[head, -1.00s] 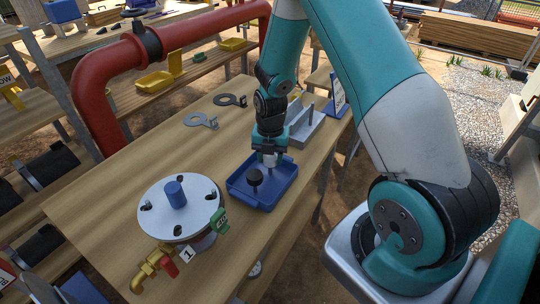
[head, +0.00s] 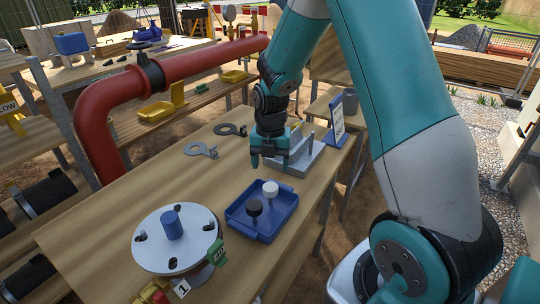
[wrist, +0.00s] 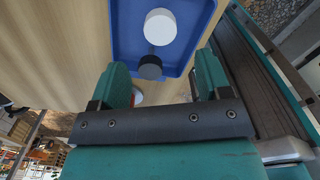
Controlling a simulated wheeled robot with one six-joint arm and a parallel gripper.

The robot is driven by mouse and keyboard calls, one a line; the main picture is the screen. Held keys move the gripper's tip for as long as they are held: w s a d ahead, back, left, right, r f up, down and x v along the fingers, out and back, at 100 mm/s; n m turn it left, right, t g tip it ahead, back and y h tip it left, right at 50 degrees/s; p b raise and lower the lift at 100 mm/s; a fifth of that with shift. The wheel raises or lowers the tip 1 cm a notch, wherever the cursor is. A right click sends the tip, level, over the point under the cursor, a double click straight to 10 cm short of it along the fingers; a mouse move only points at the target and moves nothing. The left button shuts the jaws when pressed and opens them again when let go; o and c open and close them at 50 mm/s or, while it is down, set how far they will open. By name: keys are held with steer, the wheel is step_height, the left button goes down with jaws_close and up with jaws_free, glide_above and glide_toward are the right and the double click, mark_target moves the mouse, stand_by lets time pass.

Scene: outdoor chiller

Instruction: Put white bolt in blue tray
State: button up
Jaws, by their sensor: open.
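The white bolt (head: 270,188) stands in the blue tray (head: 283,221), beside a black bolt (head: 254,207). In the wrist view the white bolt (wrist: 160,27) shows its round top inside the blue tray (wrist: 122,38), with the black bolt (wrist: 149,67) close by it. My gripper (head: 268,164) is open and empty. It hangs above and behind the tray, apart from both bolts. Its two fingers also show in the wrist view (wrist: 163,85), with nothing between them.
A white round flange (head: 150,238) with a blue peg (head: 172,226) stands at the table's front left. A grey holder (head: 303,156) and a small sign (head: 338,122) stand behind the tray. Flat metal gaskets (head: 200,150) lie at the back. The left middle of the table is clear.

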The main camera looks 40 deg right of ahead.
steer(key=s+a+r+m+y, duration=0.1)
steer(key=s+a+r+m, duration=0.35)
steer(key=a+r, duration=0.45)
steer(key=s+a+r+m+y, duration=0.1)
steer(key=s+a+r+m, duration=0.2)
steer(key=s+a+m, duration=0.3)
steer(key=s+a+r+m+y, duration=0.2)
steer(key=s+a+r+m, duration=0.2)
steer(key=s+a+m, duration=0.3)
steer(key=s+m, duration=0.2)
steer(key=s, duration=0.2)
steer(key=shift+s, duration=0.3)
